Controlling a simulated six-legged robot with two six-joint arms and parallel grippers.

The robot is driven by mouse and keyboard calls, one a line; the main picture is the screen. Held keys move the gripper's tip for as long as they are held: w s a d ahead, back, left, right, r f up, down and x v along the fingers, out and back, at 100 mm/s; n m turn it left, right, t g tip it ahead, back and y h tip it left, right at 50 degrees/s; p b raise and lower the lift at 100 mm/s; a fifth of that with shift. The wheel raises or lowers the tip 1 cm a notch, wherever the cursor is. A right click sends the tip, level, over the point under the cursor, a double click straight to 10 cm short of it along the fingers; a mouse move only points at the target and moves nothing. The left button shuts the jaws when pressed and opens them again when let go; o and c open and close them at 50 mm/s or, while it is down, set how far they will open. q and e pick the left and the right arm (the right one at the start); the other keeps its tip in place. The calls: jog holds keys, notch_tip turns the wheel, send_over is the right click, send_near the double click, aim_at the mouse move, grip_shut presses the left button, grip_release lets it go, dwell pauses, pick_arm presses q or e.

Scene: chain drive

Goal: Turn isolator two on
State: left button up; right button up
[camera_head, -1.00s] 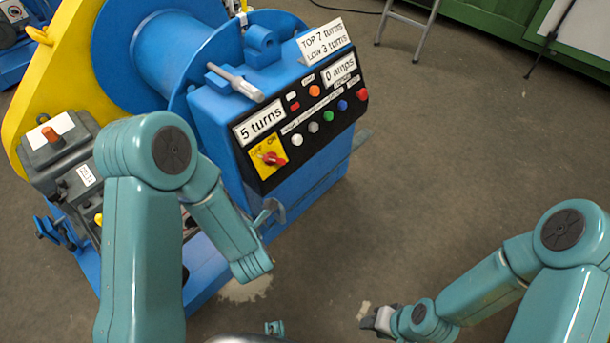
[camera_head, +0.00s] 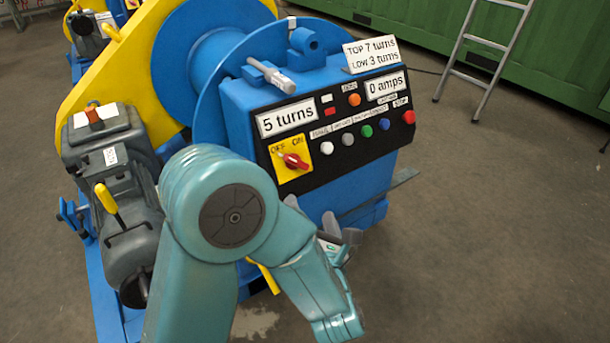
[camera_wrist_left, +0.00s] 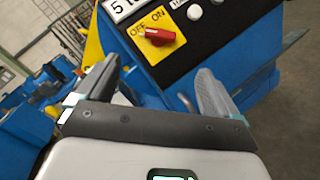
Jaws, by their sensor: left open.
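A red rotary switch (camera_head: 293,160) sits on a yellow plate (camera_head: 280,176) marked OFF and ON, at the left end of the black panel. I see no number on it, so I cannot tell which isolator it is. In the left wrist view the red switch (camera_wrist_left: 160,36) is beyond the fingertips, its handle lying roughly crosswise. I cannot tell which word it points to. My left gripper (camera_head: 341,232) is below and right of the switch, partly hidden by my forearm. In the left wrist view the left gripper (camera_wrist_left: 155,88) is open and empty, apart from the panel.
The panel (camera_head: 340,128) also carries several coloured buttons and displays reading "5 turns" and "0 amps". A grey rod (camera_head: 270,76) lies on the blue housing. A motor with a yellow lever (camera_head: 108,198) stands left. A ladder (camera_head: 485,55) stands behind; the floor at right is clear.

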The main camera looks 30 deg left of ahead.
aim_at(299, 164)
pick_arm(q)
jog(key=x, duration=1.6)
jog(key=shift+w+f, duration=0.1)
jog(key=shift+w, duration=0.05)
jog(key=c, duration=1)
